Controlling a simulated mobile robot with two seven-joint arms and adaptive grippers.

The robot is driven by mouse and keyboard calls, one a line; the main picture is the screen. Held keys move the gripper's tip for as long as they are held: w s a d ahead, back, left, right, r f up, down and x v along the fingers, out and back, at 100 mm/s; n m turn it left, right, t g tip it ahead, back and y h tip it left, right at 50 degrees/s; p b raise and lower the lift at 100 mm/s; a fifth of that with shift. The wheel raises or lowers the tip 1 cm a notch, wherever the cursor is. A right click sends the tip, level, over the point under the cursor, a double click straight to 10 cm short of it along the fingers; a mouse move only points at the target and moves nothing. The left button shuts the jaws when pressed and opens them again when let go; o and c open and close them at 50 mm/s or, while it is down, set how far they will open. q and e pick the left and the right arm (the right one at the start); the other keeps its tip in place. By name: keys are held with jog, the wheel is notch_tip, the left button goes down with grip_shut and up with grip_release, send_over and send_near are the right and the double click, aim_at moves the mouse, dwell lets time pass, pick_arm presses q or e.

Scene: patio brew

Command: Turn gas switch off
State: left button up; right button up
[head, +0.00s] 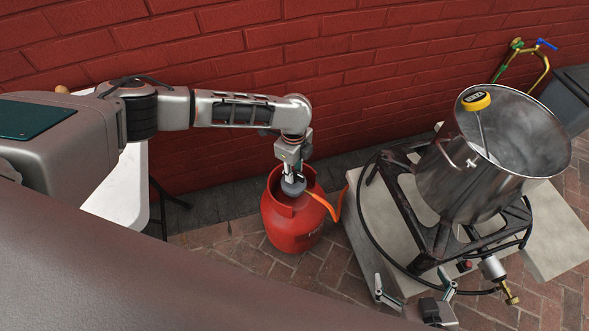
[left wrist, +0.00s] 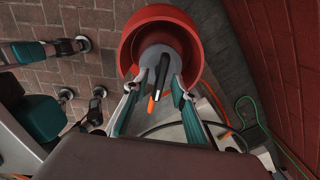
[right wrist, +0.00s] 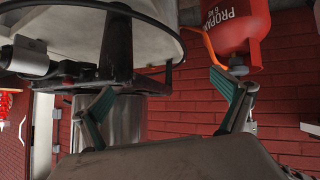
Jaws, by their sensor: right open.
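The red propane bottle (head: 292,228) stands upright on the brick floor, with a grey gas regulator (head: 292,187) on top inside its collar. My left gripper (head: 292,168) reaches down from above to the regulator. In the left wrist view its two fingers (left wrist: 154,84) lie on opposite sides of the grey regulator (left wrist: 150,57), partly closed and seemingly touching it. A black switch lever (left wrist: 163,68) shows between them. My right gripper (head: 415,295) is open and empty beside the burner stand. In the right wrist view its fingers (right wrist: 165,88) are wide apart; the bottle (right wrist: 238,25) is behind.
An orange hose (head: 325,207) leaves the regulator toward the burner stand (head: 428,232). A large steel pot (head: 465,185) with a yellow thermometer (head: 476,101) stands on it. The brick wall (head: 330,80) is close behind the bottle. A white table (head: 122,190) is at left.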

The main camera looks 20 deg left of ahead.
pick_arm(q)
grip_shut()
